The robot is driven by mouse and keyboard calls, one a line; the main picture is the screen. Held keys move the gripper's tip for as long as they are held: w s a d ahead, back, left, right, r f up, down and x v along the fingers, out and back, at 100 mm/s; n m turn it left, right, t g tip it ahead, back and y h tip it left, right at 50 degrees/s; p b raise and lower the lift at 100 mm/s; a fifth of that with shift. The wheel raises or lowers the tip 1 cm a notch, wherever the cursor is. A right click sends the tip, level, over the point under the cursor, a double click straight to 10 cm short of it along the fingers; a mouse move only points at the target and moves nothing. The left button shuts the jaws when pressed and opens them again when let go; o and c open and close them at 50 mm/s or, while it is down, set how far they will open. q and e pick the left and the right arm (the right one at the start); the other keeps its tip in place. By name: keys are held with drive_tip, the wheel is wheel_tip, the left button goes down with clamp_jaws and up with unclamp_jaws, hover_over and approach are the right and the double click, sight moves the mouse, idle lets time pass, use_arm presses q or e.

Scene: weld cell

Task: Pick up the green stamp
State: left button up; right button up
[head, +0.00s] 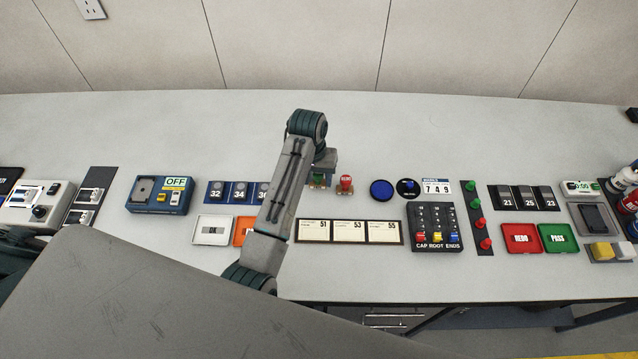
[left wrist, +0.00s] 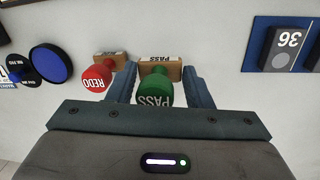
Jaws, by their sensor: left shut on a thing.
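The green stamp (left wrist: 155,91), marked PASS on its round knob, is between the two fingers of my left gripper (left wrist: 158,88) in the left wrist view. The fingers are shut on it. Its wooden block (left wrist: 162,67) shows behind the knob; I cannot tell whether it touches the table. In the head view the green stamp (head: 317,180) is partly hidden under my left gripper (head: 320,178). The red REDO stamp (head: 345,184) stands just to the right of it and also shows in the left wrist view (left wrist: 97,77). My right gripper is not in view.
A blue ink pad (head: 382,190) lies right of the red stamp. Cards in a dark holder (head: 350,231) lie in front. Numbered blocks (head: 238,192) stand to the left. Red and green trays (head: 521,238) lie farther right. The back of the table is clear.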

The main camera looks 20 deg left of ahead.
use_arm(q)
drive_tip(key=s, duration=0.2)
drive_tip(key=s+a+b, duration=0.1)
drive_tip(key=s, duration=0.1)
drive_tip(key=s+a+b, duration=0.1)
drive_tip(key=s, duration=0.1)
drive_tip(key=shift+s, duration=0.25)
drive_tip(key=s+a, duration=0.1)
drive_tip(key=s, duration=0.4)
drive_tip(key=s+a+r+p, duration=0.1)
drive_tip(key=s, duration=0.2)
drive_tip(key=shift+a+r, duration=0.1)
drive_tip(key=shift+a, duration=0.25)
drive_tip(key=o, duration=0.4)
drive_tip(key=c, duration=0.3)
drive_tip(key=shift+o, duration=1.1)
drive_tip(key=shift+c, duration=0.8)
drive_tip(key=shift+w, duration=0.15)
